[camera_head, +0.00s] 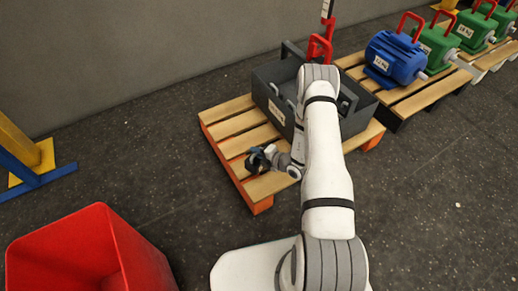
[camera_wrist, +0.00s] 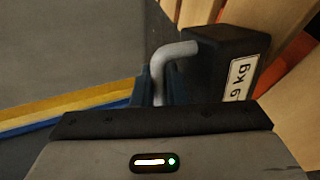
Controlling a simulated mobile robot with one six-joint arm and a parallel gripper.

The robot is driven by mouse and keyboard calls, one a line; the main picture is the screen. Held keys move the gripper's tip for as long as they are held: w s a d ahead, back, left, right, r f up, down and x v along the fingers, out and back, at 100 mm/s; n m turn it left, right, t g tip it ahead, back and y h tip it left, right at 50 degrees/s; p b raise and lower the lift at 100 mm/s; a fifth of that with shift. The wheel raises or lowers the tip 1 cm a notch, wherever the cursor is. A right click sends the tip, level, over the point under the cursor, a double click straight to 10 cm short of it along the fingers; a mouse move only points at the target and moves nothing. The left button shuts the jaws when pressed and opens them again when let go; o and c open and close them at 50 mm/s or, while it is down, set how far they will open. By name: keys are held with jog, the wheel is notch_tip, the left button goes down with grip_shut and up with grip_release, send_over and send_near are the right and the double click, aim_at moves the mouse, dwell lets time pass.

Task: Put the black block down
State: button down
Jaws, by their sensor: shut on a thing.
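My gripper (camera_wrist: 155,88) is shut on the handle. In the head view my gripper (camera_head: 268,157) is over the front left part of a wooden pallet (camera_head: 236,123), left of a dark grey crate (camera_head: 273,112). The block is small and dark there, mostly hidden by the gripper. I cannot tell whether it touches the slats.
A red bin (camera_head: 120,250) stands at the lower left. A blue motor (camera_head: 393,60) and green ones (camera_head: 437,47) stand on pallets at the right. A yellow and blue frame (camera_head: 30,160) is at the left wall. Dark floor is free between bin and pallet.

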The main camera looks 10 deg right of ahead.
aim_at(256, 159)
jog(key=shift+w+f+b, duration=0.15)
jog(key=shift+f+b, duration=0.55)
jog(key=shift+f, duration=0.85)
jog(key=shift+f, duration=0.1)
jog(key=c, duration=1.5)
grip_release()
jog(key=shift+f, duration=0.1)
jog(key=shift+o, duration=0.2)
